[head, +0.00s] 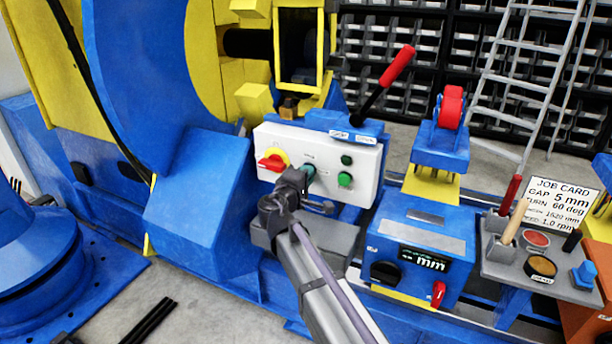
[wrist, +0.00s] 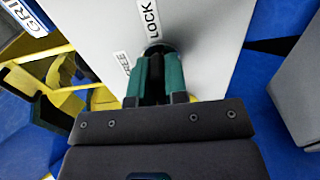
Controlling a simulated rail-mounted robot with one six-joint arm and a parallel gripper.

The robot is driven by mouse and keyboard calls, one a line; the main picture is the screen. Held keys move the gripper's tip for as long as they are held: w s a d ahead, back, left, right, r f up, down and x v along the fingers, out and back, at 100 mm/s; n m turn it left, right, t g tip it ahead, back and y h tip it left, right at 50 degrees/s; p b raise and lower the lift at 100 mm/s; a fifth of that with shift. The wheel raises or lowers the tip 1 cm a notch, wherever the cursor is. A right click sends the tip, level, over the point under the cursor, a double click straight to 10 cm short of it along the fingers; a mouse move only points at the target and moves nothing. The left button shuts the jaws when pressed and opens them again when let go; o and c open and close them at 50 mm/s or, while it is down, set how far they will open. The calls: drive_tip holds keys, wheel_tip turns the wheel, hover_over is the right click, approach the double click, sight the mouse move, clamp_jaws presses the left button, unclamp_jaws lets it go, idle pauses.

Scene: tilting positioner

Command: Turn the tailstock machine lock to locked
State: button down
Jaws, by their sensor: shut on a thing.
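The tailstock machine lock (wrist: 157,48) is a small dark knob on a pale panel, mostly hidden between my fingers. The labels LOCK (wrist: 151,22) and FREE (wrist: 125,63) sit beside it in the wrist view. My gripper (wrist: 160,70) has teal fingers shut on the knob, close against the panel. In the head view, my gripper (head: 308,170) meets the front of the white control box (head: 330,190), and the knob there is hidden behind it. I cannot tell which way the knob points.
A red switch on yellow (head: 272,161) is close left of my gripper, and a green button (head: 345,180) is right. A red-handled lever (head: 397,66) rises above the box. The blue unit with a display (head: 425,245) and a tool tray (head: 530,262) stand to the right.

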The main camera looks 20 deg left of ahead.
drive_tip(key=c, duration=1.1)
unclamp_jaws()
drive_tip(key=shift+c, duration=0.2)
drive_tip(key=s+a, duration=0.1)
drive_tip(key=s, duration=0.9)
drive_tip(key=shift+s+a, duration=0.15)
drive_tip(key=shift+s, duration=0.25)
